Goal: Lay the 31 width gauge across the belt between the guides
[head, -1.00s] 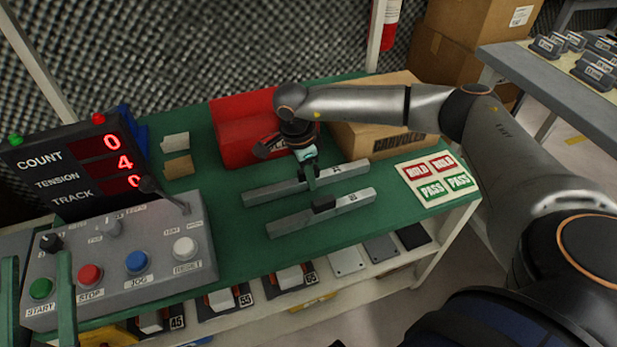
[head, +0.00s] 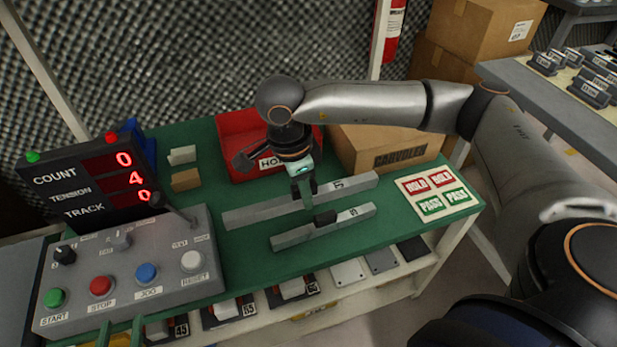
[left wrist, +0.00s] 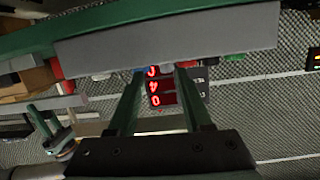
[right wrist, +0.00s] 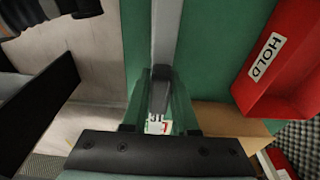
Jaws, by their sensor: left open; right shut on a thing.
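My right gripper (head: 305,194) is shut on the black grip of the farther grey gauge bar (head: 262,210). The bar looks raised a little over the green bench; its end label seems to read 31. In the right wrist view this gauge (right wrist: 166,40) runs up between the fingers (right wrist: 160,105), its label partly hidden. A second grey gauge (head: 350,217) with a black grip lies on the bench nearer to me; its label is hard to read. My left gripper (left wrist: 158,100) is open and empty; its fingertips show at the bottom left of the head view (head: 120,337). I cannot make out the belt or guides.
A red HOLD bin (head: 230,135) and a cardboard box (head: 365,150) stand behind the gauges. A button console (head: 130,275) and a red-digit display (head: 85,185) stand left. A HOLD/PASS card (head: 440,192) lies right.

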